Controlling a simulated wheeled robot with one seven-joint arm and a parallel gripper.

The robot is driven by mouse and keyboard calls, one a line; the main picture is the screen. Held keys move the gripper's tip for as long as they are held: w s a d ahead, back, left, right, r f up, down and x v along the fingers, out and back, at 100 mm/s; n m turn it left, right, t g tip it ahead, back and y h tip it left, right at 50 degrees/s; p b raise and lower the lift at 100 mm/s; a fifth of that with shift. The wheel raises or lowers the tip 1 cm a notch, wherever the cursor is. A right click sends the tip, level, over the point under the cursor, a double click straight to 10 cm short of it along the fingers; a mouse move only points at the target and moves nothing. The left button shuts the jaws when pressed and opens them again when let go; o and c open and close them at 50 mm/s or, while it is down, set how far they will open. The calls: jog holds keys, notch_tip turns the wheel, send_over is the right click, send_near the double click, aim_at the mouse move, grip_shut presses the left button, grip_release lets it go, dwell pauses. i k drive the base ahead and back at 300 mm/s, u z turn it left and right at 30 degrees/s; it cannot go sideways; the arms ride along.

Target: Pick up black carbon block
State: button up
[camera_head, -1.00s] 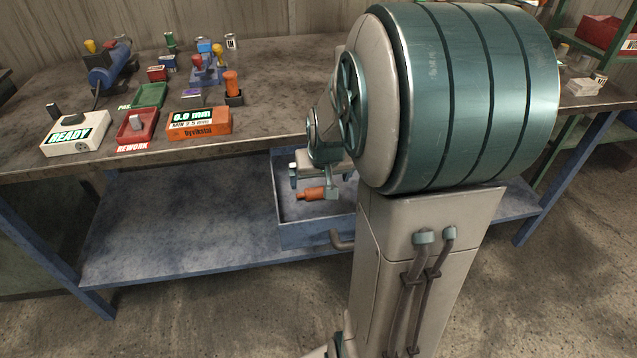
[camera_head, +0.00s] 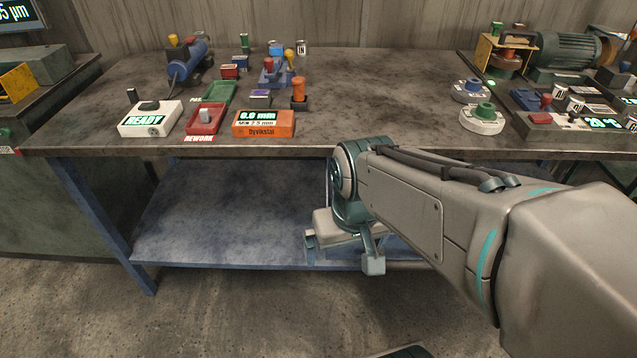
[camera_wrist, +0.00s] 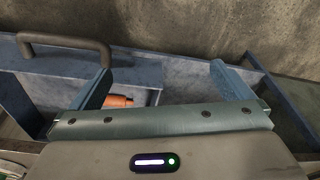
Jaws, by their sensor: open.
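I cannot make out a black carbon block for certain in either view. My gripper (camera_head: 341,258) is open and hangs low in front of the workbench, at about the height of its lower shelf. In the wrist view my gripper (camera_wrist: 161,68) shows its two fingers spread, with nothing held between them. An orange cylindrical piece (camera_wrist: 118,101) lies beside the left finger, inside or next to a blue tray (camera_wrist: 180,72). My arm hides part of the shelf and the tray in the head view.
The workbench (camera_head: 390,95) carries a READY box (camera_head: 150,121), a red REWORK tray (camera_head: 205,119), a green tray (camera_head: 219,92), an orange gauge (camera_head: 264,124) and a blue motor tool (camera_head: 187,66). The blue lower shelf (camera_head: 220,215) is bare at left. A handle (camera_wrist: 66,37) stands at the tray's edge.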

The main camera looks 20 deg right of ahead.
aim_at(133, 96)
jog(key=k, duration=1.3)
jog(key=u, duration=0.95)
jog(key=i, duration=1.55)
jog(key=z, duration=0.95)
jog(key=i, duration=0.85)
jog(key=u, duration=0.55)
